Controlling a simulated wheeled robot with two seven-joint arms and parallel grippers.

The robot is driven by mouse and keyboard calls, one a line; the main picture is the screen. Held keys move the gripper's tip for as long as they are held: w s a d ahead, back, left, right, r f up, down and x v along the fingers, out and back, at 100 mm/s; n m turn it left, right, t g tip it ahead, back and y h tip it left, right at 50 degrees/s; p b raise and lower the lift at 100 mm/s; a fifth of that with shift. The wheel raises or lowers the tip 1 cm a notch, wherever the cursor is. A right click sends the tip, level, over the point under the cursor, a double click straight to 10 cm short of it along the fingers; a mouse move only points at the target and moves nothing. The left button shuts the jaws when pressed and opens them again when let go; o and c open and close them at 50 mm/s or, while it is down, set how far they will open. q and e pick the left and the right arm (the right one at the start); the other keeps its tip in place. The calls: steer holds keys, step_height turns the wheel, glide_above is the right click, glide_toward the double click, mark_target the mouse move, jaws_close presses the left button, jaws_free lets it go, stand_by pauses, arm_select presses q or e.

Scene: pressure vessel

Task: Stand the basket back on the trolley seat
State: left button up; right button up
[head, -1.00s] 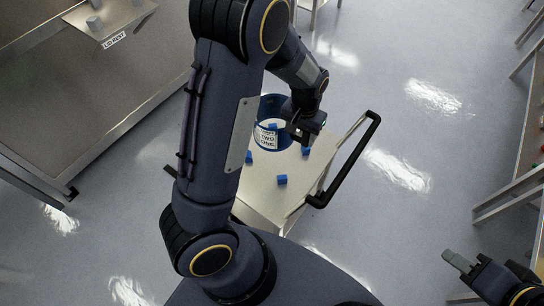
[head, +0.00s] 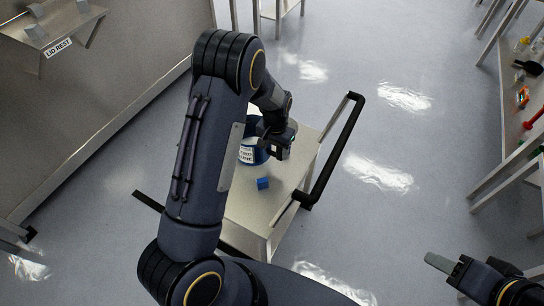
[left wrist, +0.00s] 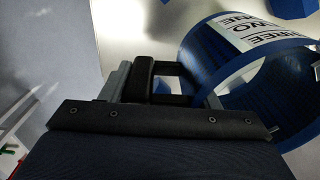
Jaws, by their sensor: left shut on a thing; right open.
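The blue basket (head: 261,156), a round tub with a white lettered label, is at the trolley (head: 250,208), partly hidden behind my left arm. My left gripper (head: 281,141) is at its right side, shut on its rim. In the left wrist view the basket (left wrist: 220,68) shows its blue rim, hollow inside and label beside the gripper fingers (left wrist: 185,85). I cannot tell whether its base touches the trolley top or which part is the seat. My right gripper (head: 450,266) is open and empty at the lower right, away from the trolley.
A blue cube (head: 263,184) lies on the trolley top near the basket. The black trolley handle (head: 335,150) rises on the right. A shelf labelled LID REST (head: 58,48) is at upper left. A bench with tools (head: 525,110) stands right. Floor right of the trolley is clear.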

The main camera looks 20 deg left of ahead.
mark_target(275, 154)
arm_select(q)
step_height(275, 154, down, 4)
steer(key=shift+f, duration=0.1)
stand_by(0.4)
steer(key=shift+f, duration=0.2)
steer(key=o, duration=1.4)
steer(key=shift+r, duration=0.1)
